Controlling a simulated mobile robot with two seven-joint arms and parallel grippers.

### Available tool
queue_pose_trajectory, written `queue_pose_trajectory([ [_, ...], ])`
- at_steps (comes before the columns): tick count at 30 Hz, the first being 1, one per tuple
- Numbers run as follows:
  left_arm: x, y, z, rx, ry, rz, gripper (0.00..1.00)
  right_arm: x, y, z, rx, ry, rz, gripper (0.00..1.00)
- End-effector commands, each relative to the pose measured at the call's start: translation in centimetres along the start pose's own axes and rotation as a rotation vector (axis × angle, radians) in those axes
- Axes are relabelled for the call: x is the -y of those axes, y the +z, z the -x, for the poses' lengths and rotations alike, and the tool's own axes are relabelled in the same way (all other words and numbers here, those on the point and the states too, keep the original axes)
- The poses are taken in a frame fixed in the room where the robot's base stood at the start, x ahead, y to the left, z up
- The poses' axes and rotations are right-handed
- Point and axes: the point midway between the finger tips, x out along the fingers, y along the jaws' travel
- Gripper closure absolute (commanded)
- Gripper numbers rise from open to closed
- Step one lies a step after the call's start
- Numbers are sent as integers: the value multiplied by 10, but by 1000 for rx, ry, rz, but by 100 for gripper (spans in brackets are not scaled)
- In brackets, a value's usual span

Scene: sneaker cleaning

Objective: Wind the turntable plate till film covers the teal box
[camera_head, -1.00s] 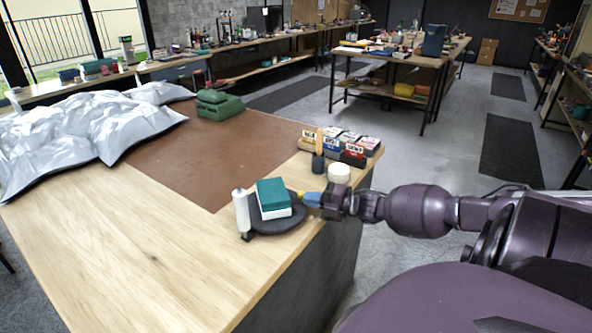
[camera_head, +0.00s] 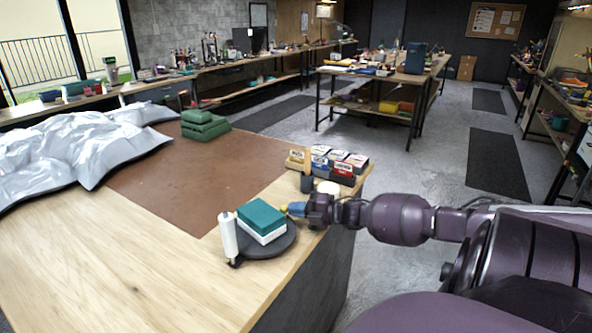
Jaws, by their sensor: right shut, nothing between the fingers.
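The teal box (camera_head: 260,216) has a white lower part and sits on the round dark turntable plate (camera_head: 270,247) near the table's right edge. A white film roll (camera_head: 228,236) stands upright at the plate's left side. I cannot make out any film over the box's teal top. My right gripper (camera_head: 293,209) is shut and empty, its tip at the plate's far right rim, close to the box. Whether it touches the plate is unclear. My left gripper is out of view.
Several small labelled boxes (camera_head: 333,163), a dark cup with a wooden-handled tool (camera_head: 307,180) and a white round jar (camera_head: 328,188) stand just behind my right gripper. A green case (camera_head: 205,125) and a crumpled silver sheet (camera_head: 75,148) lie farther back. The table's front left is bare.

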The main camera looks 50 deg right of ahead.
Motion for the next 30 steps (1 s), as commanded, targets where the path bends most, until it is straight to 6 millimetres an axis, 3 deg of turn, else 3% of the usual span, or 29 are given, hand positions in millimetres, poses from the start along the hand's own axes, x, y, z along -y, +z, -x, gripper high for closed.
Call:
queue_pose_trajectory([
  [11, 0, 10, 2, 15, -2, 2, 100, 0, 7, -7, 1, 0, 0, 100],
  [30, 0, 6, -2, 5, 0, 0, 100, -1, 8, -8, 1, 0, 0, 100],
])
